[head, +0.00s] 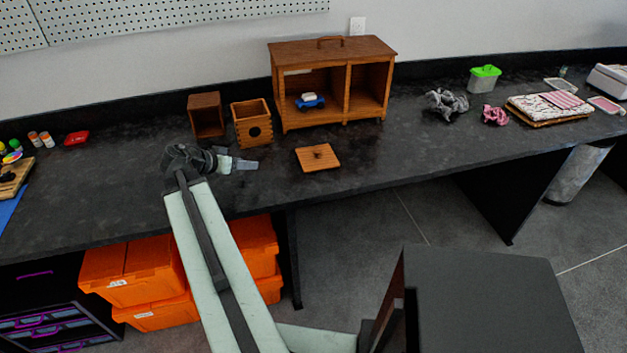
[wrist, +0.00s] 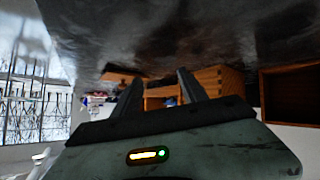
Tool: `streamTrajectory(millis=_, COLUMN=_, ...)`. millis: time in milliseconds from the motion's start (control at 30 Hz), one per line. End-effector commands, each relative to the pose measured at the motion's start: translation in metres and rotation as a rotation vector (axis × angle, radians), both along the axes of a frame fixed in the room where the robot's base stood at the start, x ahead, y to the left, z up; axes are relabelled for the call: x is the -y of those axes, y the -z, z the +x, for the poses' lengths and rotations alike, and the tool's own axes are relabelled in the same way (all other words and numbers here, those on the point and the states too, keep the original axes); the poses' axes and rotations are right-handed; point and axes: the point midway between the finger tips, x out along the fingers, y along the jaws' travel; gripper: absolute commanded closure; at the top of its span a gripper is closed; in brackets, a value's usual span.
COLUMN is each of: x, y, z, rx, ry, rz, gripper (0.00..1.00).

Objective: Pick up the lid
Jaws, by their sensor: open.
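The lid is most likely the flat square wooden piece (head: 318,158) with a small dark knob, lying on the dark bench top in front of the wooden cabinet. In the upside-down wrist view it seems to be the thin wooden shape (wrist: 117,77) by the left finger. My gripper (head: 246,165) is left of the lid, low over the bench and pointing toward it. In the wrist view its two fingers (wrist: 159,78) are apart with nothing held between them. An open wooden box (head: 252,132) with a round hole stands behind my gripper; it also shows in the wrist view (wrist: 218,78).
A second open wooden box (head: 206,122) stands left of the first. The cabinet (head: 333,123) holds a blue toy car (head: 310,102). A grey crumpled cloth (head: 446,102) and a green-lidded container (head: 484,79) lie to the right. The bench between gripper and lid is clear.

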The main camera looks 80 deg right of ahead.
Motion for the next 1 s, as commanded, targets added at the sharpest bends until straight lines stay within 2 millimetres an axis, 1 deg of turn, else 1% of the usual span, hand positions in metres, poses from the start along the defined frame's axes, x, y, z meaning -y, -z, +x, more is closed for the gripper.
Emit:
streamTrajectory(millis=33, x=0.027, y=0.017, z=-0.046, rx=0.009, ry=0.099, rz=-0.083, gripper=0.50)
streamTrajectory(millis=67, x=0.038, y=0.015, z=-0.069, rx=0.014, ry=0.148, rz=-0.133, gripper=0.50)
streamTrajectory(millis=100, x=0.051, y=0.013, z=-0.096, rx=0.019, ry=0.201, rz=-0.190, gripper=0.50)
streamTrajectory(millis=200, x=0.068, y=0.006, z=-0.143, rx=0.023, ry=0.288, rz=-0.293, gripper=0.50)
streamTrajectory(millis=233, x=0.071, y=0.004, z=-0.152, rx=0.024, ry=0.304, rz=-0.314, gripper=0.50)
streamTrajectory(millis=300, x=0.075, y=0.000, z=-0.165, rx=0.026, ry=0.325, rz=-0.341, gripper=0.50)
streamTrajectory(millis=433, x=0.077, y=-0.003, z=-0.169, rx=0.026, ry=0.331, rz=-0.352, gripper=0.50)
streamTrajectory(millis=633, x=0.093, y=0.007, z=-0.182, rx=0.026, ry=0.331, rz=-0.349, gripper=0.50)
streamTrajectory(millis=767, x=0.095, y=0.007, z=-0.183, rx=0.026, ry=0.328, rz=-0.348, gripper=0.50)
streamTrajectory(millis=833, x=0.099, y=0.010, z=-0.186, rx=0.026, ry=0.328, rz=-0.348, gripper=0.50)
streamTrajectory(millis=1000, x=0.121, y=0.023, z=-0.201, rx=0.027, ry=0.330, rz=-0.347, gripper=0.50)
